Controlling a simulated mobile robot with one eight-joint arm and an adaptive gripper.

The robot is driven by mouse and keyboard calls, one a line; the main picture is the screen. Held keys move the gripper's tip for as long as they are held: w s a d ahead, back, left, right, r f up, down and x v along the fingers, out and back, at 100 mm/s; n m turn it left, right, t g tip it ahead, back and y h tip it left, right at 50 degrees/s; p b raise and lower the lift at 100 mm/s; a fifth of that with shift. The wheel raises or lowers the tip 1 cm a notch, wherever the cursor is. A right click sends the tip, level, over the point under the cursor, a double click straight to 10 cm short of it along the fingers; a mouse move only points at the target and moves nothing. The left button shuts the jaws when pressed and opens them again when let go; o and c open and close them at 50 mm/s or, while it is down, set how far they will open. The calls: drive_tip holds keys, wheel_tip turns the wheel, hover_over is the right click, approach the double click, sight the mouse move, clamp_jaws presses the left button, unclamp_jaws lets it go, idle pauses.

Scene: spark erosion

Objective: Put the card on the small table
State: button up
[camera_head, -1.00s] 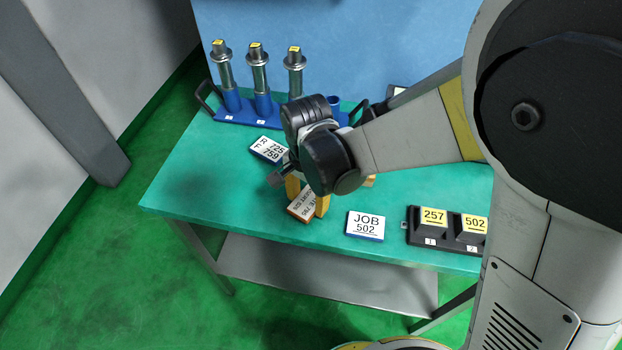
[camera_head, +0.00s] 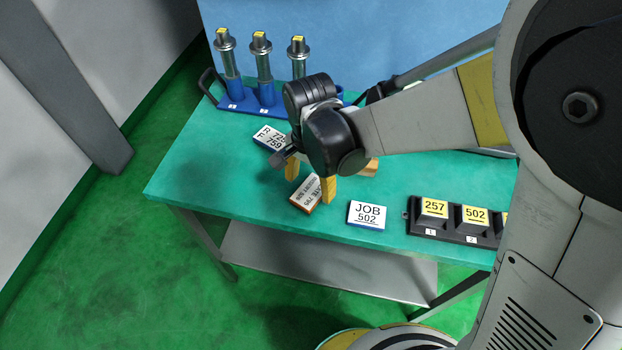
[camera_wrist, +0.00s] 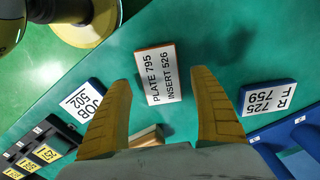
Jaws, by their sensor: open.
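A white card with an orange-brown edge, reading PLATE 795 INSERT 526, lies on the teal table (camera_head: 200,185); this plate card (camera_head: 306,194) is face up. In the wrist view the plate card (camera_wrist: 159,73) sits just past and between my fingertips, with gaps on both sides. My gripper (camera_head: 310,186) is open and empty over it, yellow fingers pointing down. A blue-edged JOB 502 card (camera_head: 367,214) lies to the right. A blue-edged R F card (camera_head: 271,138) lies behind, partly hidden by my gripper. I cannot tell whether the teal table is the small table.
A black holder (camera_head: 455,227) with yellow-labelled blocks stands at the right front edge. A blue rack (camera_head: 235,106) with upright metal tool holders stands at the back. A wooden block (camera_head: 370,168) lies behind my fingers. The table's left front is clear.

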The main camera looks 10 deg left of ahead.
sight(311, 192)
wheel_tip(311, 192, up, 10)
drive_tip(key=p, duration=0.3)
drive_tip(key=shift+f, duration=0.15)
drive_tip(key=s+d+r+n+t, duration=0.1)
drive_tip(key=s+d+r+t, duration=0.1)
drive_tip(key=d, duration=0.6)
drive_tip(key=s+d+r+n+t, duration=0.1)
drive_tip(key=d+r, duration=0.3)
drive_tip(key=d, duration=0.5)
drive_tip(key=s+d+r+n+t, duration=0.2)
drive_tip(key=d+r+n+t, duration=0.1)
drive_tip(key=d, duration=0.5)
drive_tip(key=shift+s+d+r+t, duration=0.35)
drive_tip(key=shift+d+r+t, duration=0.05)
drive_tip(key=shift+t, duration=0.2)
